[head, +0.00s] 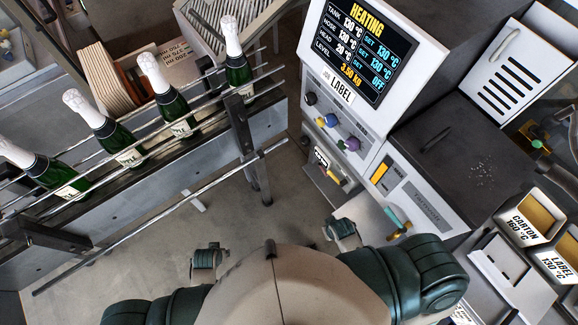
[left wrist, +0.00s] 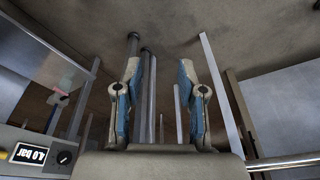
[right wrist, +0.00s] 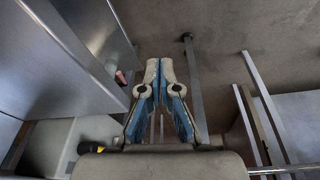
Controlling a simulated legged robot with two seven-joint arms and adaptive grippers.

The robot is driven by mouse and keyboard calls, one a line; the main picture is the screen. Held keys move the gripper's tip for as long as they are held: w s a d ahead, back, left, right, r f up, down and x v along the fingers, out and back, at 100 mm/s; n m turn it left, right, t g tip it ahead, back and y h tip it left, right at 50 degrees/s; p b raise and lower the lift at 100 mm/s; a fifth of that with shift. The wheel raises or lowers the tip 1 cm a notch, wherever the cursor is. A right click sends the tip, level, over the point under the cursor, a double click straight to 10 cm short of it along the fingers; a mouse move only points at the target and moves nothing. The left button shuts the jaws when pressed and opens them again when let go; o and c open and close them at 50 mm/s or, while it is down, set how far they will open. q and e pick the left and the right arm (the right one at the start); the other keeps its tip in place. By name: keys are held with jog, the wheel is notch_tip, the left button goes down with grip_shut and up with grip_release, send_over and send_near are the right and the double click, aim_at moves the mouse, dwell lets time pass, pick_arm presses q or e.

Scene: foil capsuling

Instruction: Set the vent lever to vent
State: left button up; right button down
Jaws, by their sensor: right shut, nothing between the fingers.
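No lever marked vent can be read in any view. A small teal handle with brass-coloured ends (head: 398,222) sits low on the front of the white machine (head: 440,190) in the head view. I cannot tell whether it is the vent lever, or how it is set. My right gripper (head: 341,230) is in front of the machine, left of that handle and apart from it. Its fingers are closed together and empty in the right wrist view (right wrist: 159,66). My left gripper (head: 207,258) is low over the floor, and its fingers are spread and empty in the left wrist view (left wrist: 166,70).
A screen (head: 366,48) on the machine reads HEATING, above several coloured knobs (head: 331,120). A brass and green fitting (head: 538,143) is at far right. Several foil-topped bottles (head: 176,103) stand along a rail conveyor (head: 100,205) at left. Floor (head: 235,215) between is clear.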

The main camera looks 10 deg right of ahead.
pick_arm(q)
jog(key=w+r+p+v, duration=0.1)
jog(key=w+p+v, duration=0.25)
jog(key=v, duration=1.25)
pick_arm(e)
notch_tip(320, 180, up, 20)
jog(key=d+t, duration=0.1)
pick_arm(q)
jog(key=s+f, duration=0.3)
jog(key=f, duration=2.1)
jog(key=s+a+f+g, duration=0.1)
jog(key=s+a+f, duration=0.1)
jog(key=s+f, duration=1.2)
jog(key=s, duration=0.3)
jog(key=shift+a+f+g+b, duration=0.25)
jog(key=shift+a+g+b, duration=0.05)
jog(key=shift+a+b, duration=0.1)
pick_arm(e)
jog(key=w+d+f+n+t+y, duration=0.1)
jog(key=w+d+t, duration=0.4)
jog(key=w, duration=0.5)
jog(key=f+n, duration=0.1)
jog(key=n, duration=0.1)
jog(key=shift+w+d+f+n+t, duration=0.15)
jog(key=shift+w+d+n+t, duration=0.15)
jog(key=shift+w+d+t, duration=0.1)
pick_arm(q)
jog(key=shift+s, duration=0.1)
